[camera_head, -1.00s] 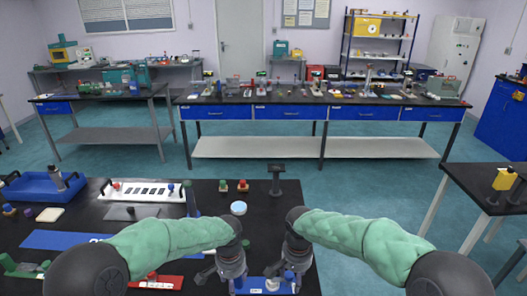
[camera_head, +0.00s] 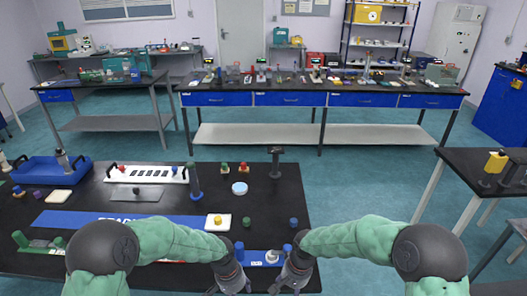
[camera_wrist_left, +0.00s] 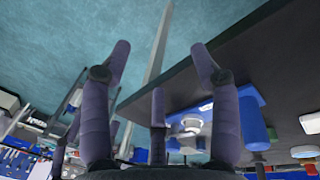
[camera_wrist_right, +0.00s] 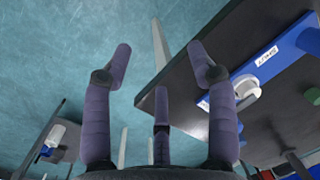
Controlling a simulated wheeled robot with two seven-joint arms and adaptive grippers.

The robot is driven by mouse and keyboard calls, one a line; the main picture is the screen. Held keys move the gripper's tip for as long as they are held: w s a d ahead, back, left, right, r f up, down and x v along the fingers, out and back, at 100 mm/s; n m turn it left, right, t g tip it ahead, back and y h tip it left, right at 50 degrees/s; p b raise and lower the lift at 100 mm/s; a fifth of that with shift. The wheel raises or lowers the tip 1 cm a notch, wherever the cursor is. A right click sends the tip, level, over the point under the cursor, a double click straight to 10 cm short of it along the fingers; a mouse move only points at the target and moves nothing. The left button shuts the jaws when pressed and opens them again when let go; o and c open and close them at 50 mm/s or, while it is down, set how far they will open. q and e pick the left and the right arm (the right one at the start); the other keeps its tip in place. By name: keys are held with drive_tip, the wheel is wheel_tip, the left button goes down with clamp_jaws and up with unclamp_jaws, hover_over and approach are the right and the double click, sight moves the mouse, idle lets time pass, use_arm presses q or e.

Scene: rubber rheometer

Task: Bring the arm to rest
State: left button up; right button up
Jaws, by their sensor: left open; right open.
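My left gripper (camera_head: 226,290) is at the front of the black table in the head view, its arm bent in from the left. In the left wrist view its purple fingers (camera_wrist_left: 158,75) are spread with nothing between them. My right gripper (camera_head: 280,290) hangs beside it, close but apart as far as I can tell. In the right wrist view its fingers (camera_wrist_right: 160,75) are also spread and empty, with floor beyond. Both grippers are near a blue holder (camera_head: 262,257) with a white round part (camera_head: 272,257). The fingertips are partly cut off in the head view.
The black table (camera_head: 120,205) carries a blue tray (camera_head: 40,172), a white rack (camera_head: 147,173), a blue mat (camera_head: 70,219), a yellow-topped block (camera_head: 214,221) and a white-blue disc (camera_head: 239,188). A side table (camera_head: 480,163) stands at right. Floor (camera_head: 360,190) is open between.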

use_arm(q)
drive_tip(key=s+a+f+n+t+h, duration=0.1)
drive_tip(key=s+f+n, duration=0.5)
drive_tip(key=s+f, duration=0.9)
drive_tip(key=shift+s+a+f+n+h, duration=0.3)
drive_tip(key=shift+s+a+f+h, duration=0.15)
drive_tip(key=shift+s, duration=0.6)
use_arm(e)
drive_tip(key=s+d+f+y, duration=0.1)
drive_tip(key=s+f+y, duration=0.1)
drive_tip(key=s+f, duration=1.5)
drive_tip(key=shift+s+d+f+n+t, duration=0.35)
drive_tip(key=shift+s+d+n+t, duration=0.05)
use_arm(q)
drive_tip(key=shift+r, duration=0.1)
